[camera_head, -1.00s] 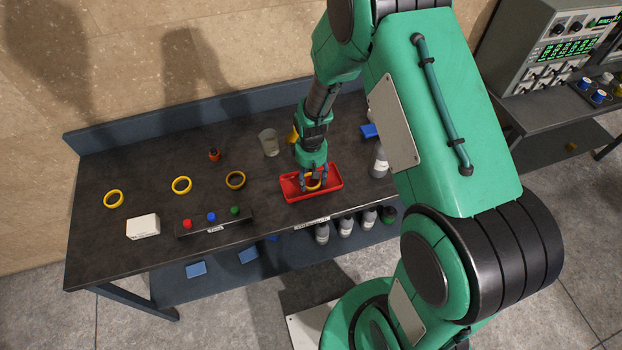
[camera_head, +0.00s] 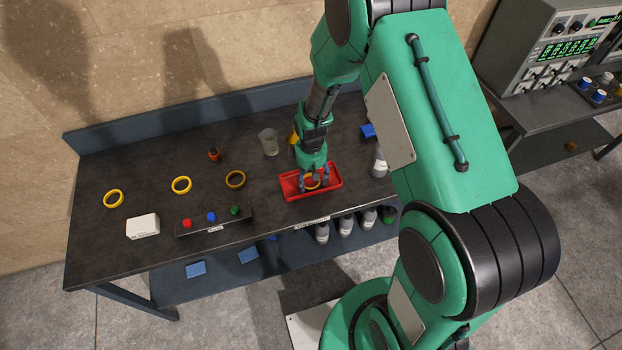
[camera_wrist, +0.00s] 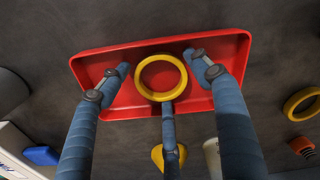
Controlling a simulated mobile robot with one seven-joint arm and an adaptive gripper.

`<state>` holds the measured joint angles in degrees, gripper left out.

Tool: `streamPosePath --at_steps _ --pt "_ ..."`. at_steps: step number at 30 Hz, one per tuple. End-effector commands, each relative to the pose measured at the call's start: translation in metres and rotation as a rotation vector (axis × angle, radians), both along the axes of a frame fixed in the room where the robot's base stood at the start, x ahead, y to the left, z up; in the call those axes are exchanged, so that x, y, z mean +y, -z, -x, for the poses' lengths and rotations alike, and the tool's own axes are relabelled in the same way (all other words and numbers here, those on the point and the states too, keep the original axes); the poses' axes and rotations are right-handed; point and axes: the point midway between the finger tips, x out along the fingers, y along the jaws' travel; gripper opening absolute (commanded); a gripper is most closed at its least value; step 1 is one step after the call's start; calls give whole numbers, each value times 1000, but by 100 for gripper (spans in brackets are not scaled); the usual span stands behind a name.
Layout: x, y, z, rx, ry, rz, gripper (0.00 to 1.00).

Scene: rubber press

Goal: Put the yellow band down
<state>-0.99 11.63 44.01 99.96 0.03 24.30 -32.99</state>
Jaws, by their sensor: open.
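The yellow band (camera_wrist: 138,80) lies in the red tray (camera_wrist: 100,100), near its middle, with the tray floor showing through the ring. It also shows in the head view (camera_head: 311,188), partly hidden by my fingers. My gripper (camera_wrist: 160,78) is open above the tray, its three fingers spread around the outside of the band. The two side fingertips are clear of the band. The third fingertip overlaps its near edge in the wrist view, and I cannot tell if it touches. The red tray (camera_head: 293,194) sits at the front right of the dark bench.
Three other yellow bands (camera_head: 113,198), (camera_head: 181,185), (camera_head: 235,179) lie to the left. A button box (camera_head: 200,226) and white box (camera_head: 143,226) stand at the front. A beaker (camera_head: 268,142) and yellow cone (camera_head: 293,136) are behind; a grey bottle (camera_head: 379,163) is right of the tray.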

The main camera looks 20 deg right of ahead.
Motion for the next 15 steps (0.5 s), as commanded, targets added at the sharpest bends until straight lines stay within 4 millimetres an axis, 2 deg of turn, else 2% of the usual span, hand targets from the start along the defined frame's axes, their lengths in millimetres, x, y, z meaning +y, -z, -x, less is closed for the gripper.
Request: streamPosePath --at_steps 8,15 --pt "0 -20 -1 -2 0 0 64" --pt "0 -58 -1 -4 0 0 64"
